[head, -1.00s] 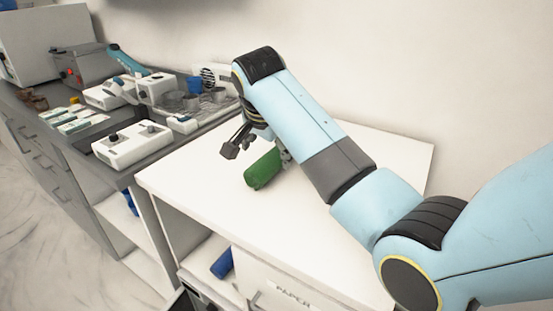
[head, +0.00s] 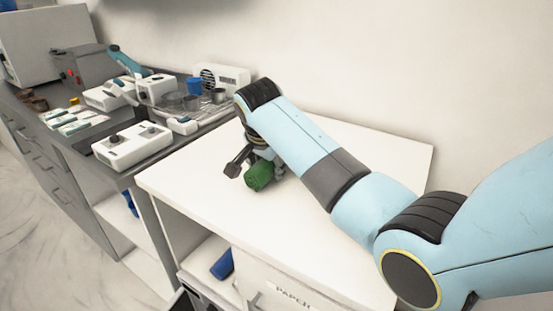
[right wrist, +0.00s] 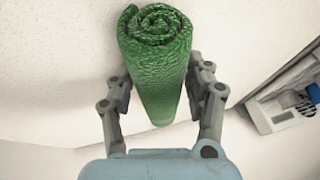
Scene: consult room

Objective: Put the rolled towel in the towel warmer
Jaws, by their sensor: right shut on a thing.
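The rolled towel is green (head: 258,177) and is at the far left part of the white cabinet top (head: 330,145). My right gripper (head: 256,169) is low over the cabinet top and shut on the towel. In the right wrist view the fingers (right wrist: 160,82) press on both sides of the towel (right wrist: 157,60), with its spiral end showing. I cannot tell whether the towel still touches the top. My left gripper is not in view. I cannot tell for sure which appliance is the towel warmer.
A grey counter to the left holds a grey box with a red button (head: 85,68), a large white box (head: 45,42), a white vented device (head: 228,78) and a white two-knob unit (head: 132,146). The cabinet top's right side is clear.

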